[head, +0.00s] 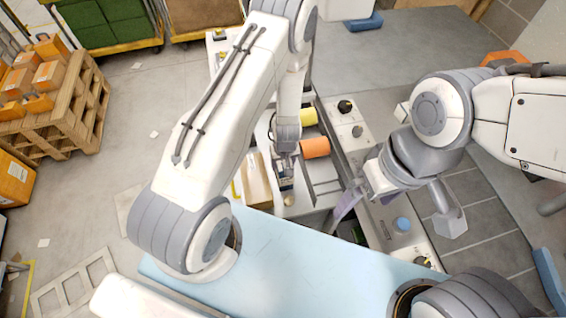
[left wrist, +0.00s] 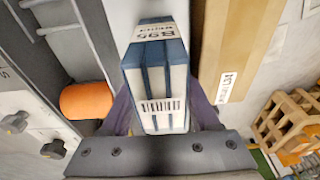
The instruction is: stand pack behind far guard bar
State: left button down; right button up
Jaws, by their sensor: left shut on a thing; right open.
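The pack is a white and blue box with a printed label and a barcode (left wrist: 162,85), filling the middle of the left wrist view. My left gripper (head: 285,168) is shut on it, with a finger on each side. In the head view the pack (head: 286,186) is small and partly hidden below the gripper. My right gripper (head: 345,208) is open and empty, over the right side of the rack. Grey rails (head: 325,186) run across the rack to the right of the pack; I cannot tell which is the far guard bar.
An orange roll (head: 315,148) and a yellow roll (head: 308,117) lie right of my left gripper. A brown carton (head: 255,181) stands close to the pack's left. A panel with knobs (head: 357,131) lies beyond the rails. A wooden pallet (head: 75,125) with orange boxes stands far left.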

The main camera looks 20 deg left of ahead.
pick_arm(q)
jog(key=shift+f, duration=0.15)
jog(key=shift+c, duration=0.6)
grip_release()
